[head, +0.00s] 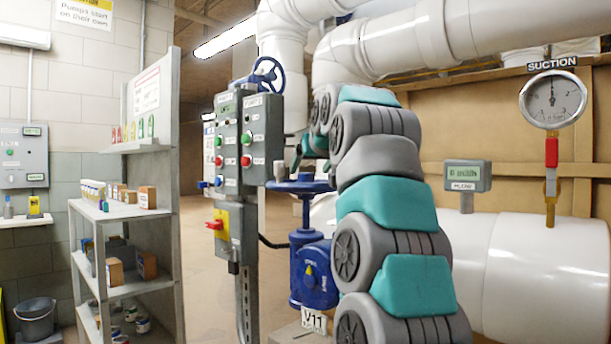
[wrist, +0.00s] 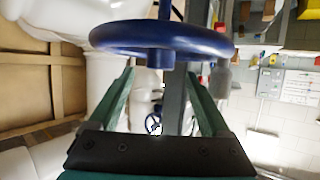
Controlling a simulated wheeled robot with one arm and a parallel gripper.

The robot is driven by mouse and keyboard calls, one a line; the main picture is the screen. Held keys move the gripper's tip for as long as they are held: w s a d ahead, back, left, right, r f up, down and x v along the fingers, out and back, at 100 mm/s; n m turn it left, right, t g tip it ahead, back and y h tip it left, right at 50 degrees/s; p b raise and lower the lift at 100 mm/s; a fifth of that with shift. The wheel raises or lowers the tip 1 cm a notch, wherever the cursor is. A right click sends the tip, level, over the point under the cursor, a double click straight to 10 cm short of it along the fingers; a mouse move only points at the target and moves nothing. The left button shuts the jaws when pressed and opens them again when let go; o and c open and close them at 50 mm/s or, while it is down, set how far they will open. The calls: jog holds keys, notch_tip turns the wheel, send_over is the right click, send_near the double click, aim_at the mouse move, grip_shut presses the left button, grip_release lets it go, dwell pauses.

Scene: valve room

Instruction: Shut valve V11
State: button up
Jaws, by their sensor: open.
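Valve V11 (head: 313,274) has a blue body and a white V11 tag (head: 314,320), left of my arm in the head view. Its blue handwheel (head: 302,186) lies flat on top of an upright stem. The handwheel also fills the upper middle of the wrist view (wrist: 165,37), close in front of my gripper. My gripper (wrist: 161,74) is open and empty, its two green fingers apart and pointing at the wheel. In the head view my gripper (head: 291,165) is just above the wheel, partly hidden by my arm. I cannot tell whether it touches the wheel.
A control box with coloured buttons (head: 246,140) stands on a post just left of the valve. Another blue handwheel (head: 267,75) is above it. White pipes (head: 400,45) run overhead and right, with a suction gauge (head: 552,99). A shelf (head: 125,210) is at left.

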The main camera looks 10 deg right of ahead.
aim_at(306, 175)
jog(key=p+x, duration=0.1)
jog(key=x, duration=0.4)
jog(key=shift+w+a+f, duration=0.1)
jog(key=shift+w+f, duration=0.1)
jog(key=shift+w, duration=0.15)
grip_shut()
dwell(0.4)
